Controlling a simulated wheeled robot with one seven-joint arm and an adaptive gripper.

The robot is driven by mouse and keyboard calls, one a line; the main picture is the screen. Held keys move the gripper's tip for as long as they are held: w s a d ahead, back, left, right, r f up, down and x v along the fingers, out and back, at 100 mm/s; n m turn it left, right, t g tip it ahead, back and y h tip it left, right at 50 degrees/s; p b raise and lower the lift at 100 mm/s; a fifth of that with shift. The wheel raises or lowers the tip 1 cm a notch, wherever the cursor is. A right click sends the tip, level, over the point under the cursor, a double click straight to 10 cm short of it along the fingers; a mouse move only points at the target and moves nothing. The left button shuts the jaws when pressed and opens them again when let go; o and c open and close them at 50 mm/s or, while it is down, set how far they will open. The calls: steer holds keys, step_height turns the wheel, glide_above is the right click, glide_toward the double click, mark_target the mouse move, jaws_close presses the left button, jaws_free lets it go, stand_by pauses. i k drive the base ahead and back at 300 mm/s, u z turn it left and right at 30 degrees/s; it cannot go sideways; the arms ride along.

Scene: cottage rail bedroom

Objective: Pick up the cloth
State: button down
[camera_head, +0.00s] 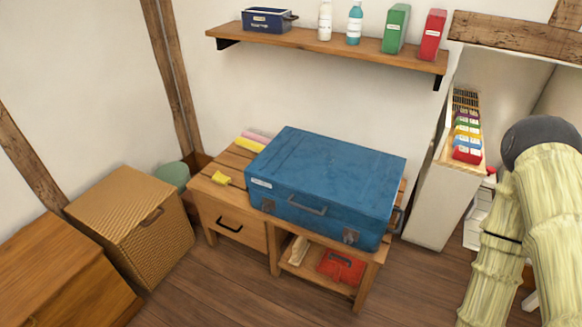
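No single thing is clearly the cloth. A small yellow piece (220,178) lies on the left front of the wooden bench (205,187), near its front edge; it may be a crumpled cloth or a sponge. Behind it, at the bench's back left, a flat yellow item (250,145) and a pink item (257,136) lie side by side; they could be folded cloths. They are beside the blue case and partly hidden by it. My gripper is outside the view.
A large closed blue case (325,180) covers most of the bench. A red box (341,267) sits on the bench's lower shelf. A wicker hamper (135,225) and green bin (173,176) stand left. A wall shelf (300,37) holds bottles and boxes. Floor in front is clear.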

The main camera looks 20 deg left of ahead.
mark_target(219, 178)
steer(key=z, duration=0.05)
steer(key=k, duration=0.65)
steer(key=u, duration=0.65)
steer(key=i, duration=1.05)
steer(key=u, duration=0.6)
